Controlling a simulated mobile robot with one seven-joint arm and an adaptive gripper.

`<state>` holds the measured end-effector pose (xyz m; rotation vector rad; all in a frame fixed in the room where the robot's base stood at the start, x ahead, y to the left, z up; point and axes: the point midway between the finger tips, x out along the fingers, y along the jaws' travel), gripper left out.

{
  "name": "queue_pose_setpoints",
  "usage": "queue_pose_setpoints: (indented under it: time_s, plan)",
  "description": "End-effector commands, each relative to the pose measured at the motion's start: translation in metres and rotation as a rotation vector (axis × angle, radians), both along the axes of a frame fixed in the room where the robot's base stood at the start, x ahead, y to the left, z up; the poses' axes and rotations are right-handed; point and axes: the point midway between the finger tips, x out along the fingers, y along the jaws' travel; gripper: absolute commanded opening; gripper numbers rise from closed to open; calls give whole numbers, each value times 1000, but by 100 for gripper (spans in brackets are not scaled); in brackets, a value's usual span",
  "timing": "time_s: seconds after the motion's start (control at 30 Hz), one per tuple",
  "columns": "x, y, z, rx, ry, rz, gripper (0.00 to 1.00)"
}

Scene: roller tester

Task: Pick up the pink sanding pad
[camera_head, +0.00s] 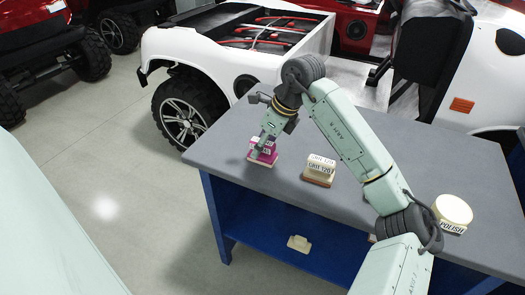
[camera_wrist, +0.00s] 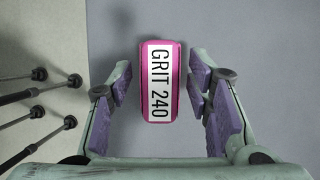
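The pink sanding pad (camera_wrist: 160,84) lies on the grey table near its left edge, with a white label reading GRIT 240. In the head view the pad (camera_head: 262,157) shows as a magenta block below my gripper. My gripper (camera_wrist: 156,88) is open, with one purple-padded finger on each side of the pad and a gap on both sides. In the head view my gripper (camera_head: 263,150) points down at the pad and hides part of it.
A tan GRIT 120 block (camera_head: 320,168) stands to the right of the pad. A round cream POLISH pad (camera_head: 453,210) is further right. The grey table (camera_head: 225,130) has a blue lower shelf (camera_head: 265,232) with a small tan object (camera_head: 298,243). A white vehicle (camera_head: 190,50) stands behind the table.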

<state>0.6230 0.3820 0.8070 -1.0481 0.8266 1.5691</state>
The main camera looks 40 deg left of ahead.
Motion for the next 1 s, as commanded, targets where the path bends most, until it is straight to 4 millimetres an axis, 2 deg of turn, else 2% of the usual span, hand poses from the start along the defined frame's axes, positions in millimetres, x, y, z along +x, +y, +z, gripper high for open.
queue_pose_setpoints:
  time_s: [0.07,0.63,1.0]
  plan:
    - [0,0,0,0,0,0,38]
    - [0,0,0,0,1,0,0]
    - [0,0,4,-1,-2,1,0]
